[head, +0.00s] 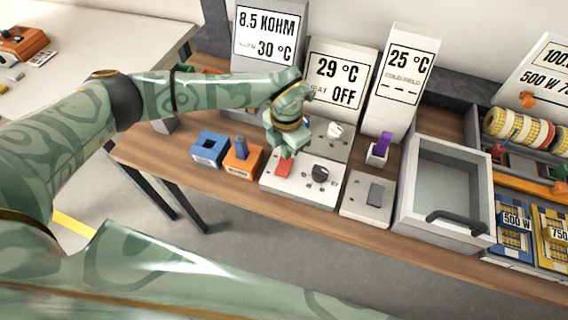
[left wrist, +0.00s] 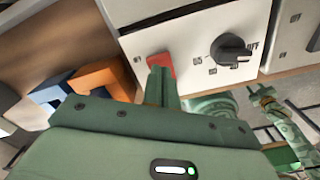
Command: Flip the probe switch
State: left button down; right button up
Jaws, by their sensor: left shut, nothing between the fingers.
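A red switch (head: 283,168) sits on a white panel (head: 300,190) with a black knob (head: 320,173). The red switch (left wrist: 161,62) also shows in the left wrist view, beside the knob (left wrist: 233,48). No readable label tells whether it is the probe switch. A grey rocker (head: 375,194) sits on a separate white box to the right. My left gripper (head: 287,153) is shut and empty, with its fingertips (left wrist: 160,72) at the red switch. They partly cover it, and I cannot tell whether they touch. My right gripper is not in view.
A blue block (head: 209,149) and an orange block (head: 242,158) stand left of the panel. A display (head: 335,82) behind reads 29 °C and OFF. A purple piece (head: 383,145) stands in a small holder. A grey tray (head: 445,195) with a dark handle is at the right.

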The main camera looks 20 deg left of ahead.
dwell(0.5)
pick_arm(q)
jog(key=shift+f+b, duration=0.5)
jog(key=shift+f, duration=0.45)
dwell(0.4)
notch_tip(320, 180, up, 7)
jog(key=p, duration=0.6)
jog(key=shift+r, duration=0.1)
dwell(0.4)
